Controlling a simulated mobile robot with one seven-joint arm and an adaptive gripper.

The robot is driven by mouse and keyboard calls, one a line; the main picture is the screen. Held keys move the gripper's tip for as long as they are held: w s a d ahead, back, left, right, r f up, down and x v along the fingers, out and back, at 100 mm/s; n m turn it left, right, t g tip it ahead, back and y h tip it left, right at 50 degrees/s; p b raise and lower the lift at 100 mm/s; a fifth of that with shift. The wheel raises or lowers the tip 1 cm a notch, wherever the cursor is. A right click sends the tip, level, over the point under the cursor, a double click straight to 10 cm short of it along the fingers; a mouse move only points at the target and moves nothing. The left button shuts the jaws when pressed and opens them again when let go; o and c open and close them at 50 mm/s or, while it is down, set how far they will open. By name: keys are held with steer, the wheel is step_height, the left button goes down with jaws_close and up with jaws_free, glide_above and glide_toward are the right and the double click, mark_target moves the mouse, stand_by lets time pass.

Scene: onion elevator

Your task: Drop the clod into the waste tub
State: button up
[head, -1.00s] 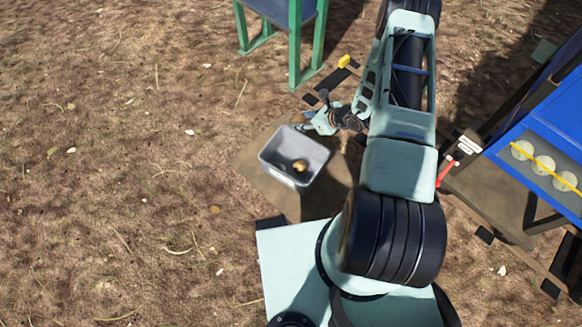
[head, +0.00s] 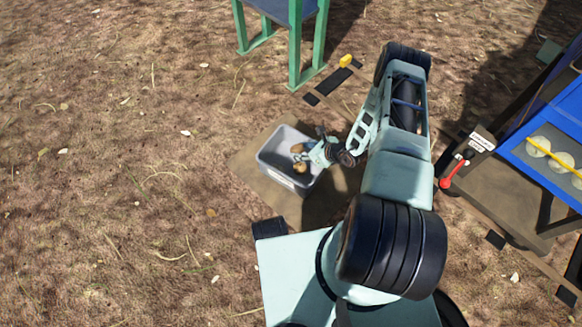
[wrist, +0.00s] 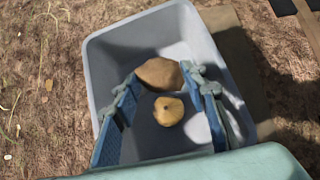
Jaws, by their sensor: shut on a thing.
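The waste tub (head: 281,179) is a grey, open-topped bin standing on a brown board left of my arm. It also fills the middle of the wrist view (wrist: 102,62). My gripper (head: 301,150) is over the tub's opening, pointing down. In the wrist view its blue fingers are on either side of the brown, lumpy clod (wrist: 158,73), shut on it. The exact height of the clod above the tub floor is hard to tell.
A blue elevator frame (head: 520,152) with pale round pieces stands at right, with a red-handled lever (head: 447,183) beside it. A green-legged stand (head: 295,45) is at the top. A small yellow object (head: 346,61) is behind my arm. Open ground lies left.

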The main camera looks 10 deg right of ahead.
steer(key=shift+f, duration=0.5)
steer(key=o, duration=1.6)
steer(key=v, duration=1.2)
steer(key=shift+s, duration=0.1)
